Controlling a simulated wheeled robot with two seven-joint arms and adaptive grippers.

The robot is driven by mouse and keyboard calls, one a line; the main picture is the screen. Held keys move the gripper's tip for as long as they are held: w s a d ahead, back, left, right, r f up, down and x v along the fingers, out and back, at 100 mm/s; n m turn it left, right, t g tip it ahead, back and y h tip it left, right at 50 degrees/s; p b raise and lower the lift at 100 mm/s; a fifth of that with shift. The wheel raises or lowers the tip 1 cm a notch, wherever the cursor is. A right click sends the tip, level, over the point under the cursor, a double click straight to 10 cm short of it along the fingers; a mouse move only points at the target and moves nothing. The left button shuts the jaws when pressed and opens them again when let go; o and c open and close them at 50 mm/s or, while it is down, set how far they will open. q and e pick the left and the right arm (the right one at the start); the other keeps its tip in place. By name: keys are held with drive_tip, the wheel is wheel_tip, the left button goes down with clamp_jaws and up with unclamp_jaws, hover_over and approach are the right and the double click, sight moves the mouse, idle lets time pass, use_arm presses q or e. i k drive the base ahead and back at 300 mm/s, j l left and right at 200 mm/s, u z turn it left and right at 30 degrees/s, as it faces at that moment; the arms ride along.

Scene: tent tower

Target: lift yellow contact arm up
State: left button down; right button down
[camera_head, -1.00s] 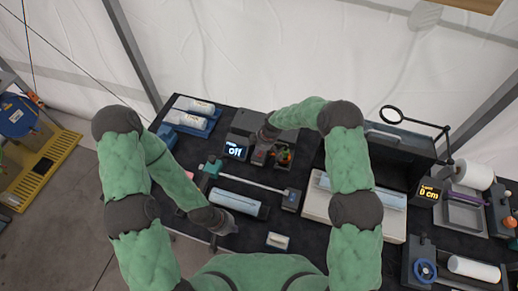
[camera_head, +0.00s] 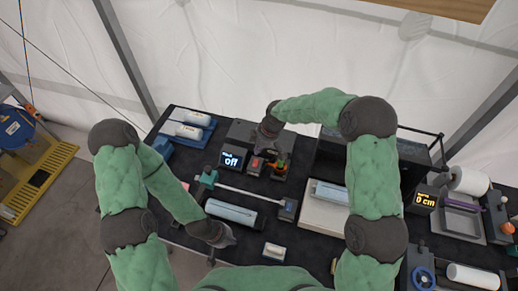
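I cannot clearly make out a yellow contact arm in this view; it may be hidden or too small to tell. A small device with orange and green parts (camera_head: 280,167) stands on the dark table, beside a red button block (camera_head: 256,165) and a display box (camera_head: 232,158) that reads "off". My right gripper (camera_head: 266,140) is just behind and above these parts, seen from above, and its fingers are too small to read. My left gripper (camera_head: 225,240) is low at the table's front, near a pale blue cylinder (camera_head: 231,211), apart from the device.
A rod (camera_head: 250,194) runs between a teal clamp and a dark block in front of the device. A pale tray (camera_head: 322,215) sits under my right arm. A "0 cm" display (camera_head: 425,201) is at right.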

sight(200, 192)
drive_tip(key=k, duration=1)
